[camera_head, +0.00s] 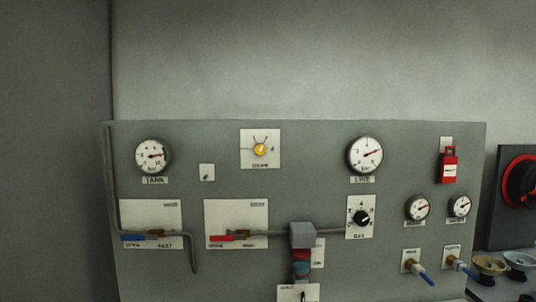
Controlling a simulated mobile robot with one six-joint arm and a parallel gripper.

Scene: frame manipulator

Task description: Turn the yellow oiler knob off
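The yellow oiler knob (260,149) sits at the middle of a white square plate (247,161) on the upper part of the grey panel (330,195). Dark scale marks fan out around its upper side, and a small label below it is too blurred to read surely. The way the knob points is too small to tell. Nothing covers the knob. My gripper does not show in this view.
Round gauges flank the knob, left (152,156) and right (365,155). Below are a blue lever (132,238), a red lever (222,239), a black knob (362,218) and a protruding grey block (302,235). A red padlock-like piece (448,166) hangs at right.

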